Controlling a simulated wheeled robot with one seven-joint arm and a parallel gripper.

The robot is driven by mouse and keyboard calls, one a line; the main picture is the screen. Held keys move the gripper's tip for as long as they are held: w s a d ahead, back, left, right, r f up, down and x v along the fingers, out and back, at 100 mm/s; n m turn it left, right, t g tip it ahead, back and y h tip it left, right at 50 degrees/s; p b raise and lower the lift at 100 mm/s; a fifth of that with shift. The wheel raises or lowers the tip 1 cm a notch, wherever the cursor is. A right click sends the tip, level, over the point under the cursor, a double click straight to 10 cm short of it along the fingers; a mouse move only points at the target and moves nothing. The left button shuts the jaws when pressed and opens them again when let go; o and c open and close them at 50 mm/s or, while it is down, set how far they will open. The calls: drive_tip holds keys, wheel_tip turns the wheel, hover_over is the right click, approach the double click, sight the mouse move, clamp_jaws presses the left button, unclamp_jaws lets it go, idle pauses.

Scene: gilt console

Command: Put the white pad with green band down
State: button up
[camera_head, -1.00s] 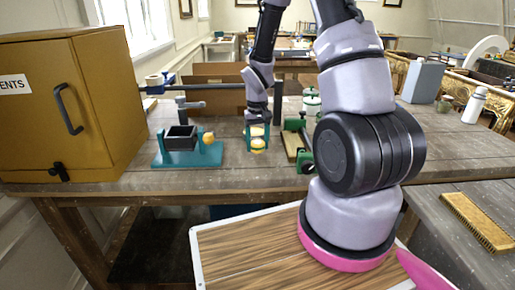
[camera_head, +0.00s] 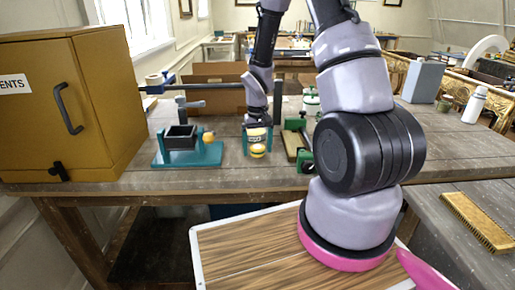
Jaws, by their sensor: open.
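My gripper (camera_head: 257,145) is low over the middle of the wooden bench, pointing down, with its jaws open. A small round yellow-and-pale piece (camera_head: 258,154) shows right at its fingertips. I cannot tell whether it rests on the bench or touches the fingers, and no green band can be made out on it. A white round thing with green bands (camera_head: 311,104) stands farther back on the bench, partly hidden by my arm. It is too small to tell whether it is the pad.
A teal-based fixture with a dark open box (camera_head: 181,137) stands left of my gripper. A green-ended wooden clamp (camera_head: 296,145) lies close on its right. A large yellow cabinet (camera_head: 100,95) fills the left. An open cardboard box (camera_head: 218,95) is behind. The bench front (camera_head: 225,176) is clear.

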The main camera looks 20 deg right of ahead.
wheel_tip(320, 180, up, 11)
wheel_tip(320, 180, up, 16)
drive_tip(key=m+t, duration=0.2)
drive_tip(key=t, duration=0.1)
hover_over(258, 146)
drive_tip(key=s, duration=0.6)
drive_tip(key=s+a+r+m+t+y, duration=0.1)
drive_tip(key=s+r+t, duration=0.3)
drive_tip(key=s+r, duration=0.6)
drive_tip(key=s+y, duration=0.1)
drive_tip(key=s, duration=0.2)
drive_tip(key=shift+a+r+m, duration=0.15)
drive_tip(key=shift+a+m, duration=0.05)
drive_tip(key=shift+m, duration=0.1)
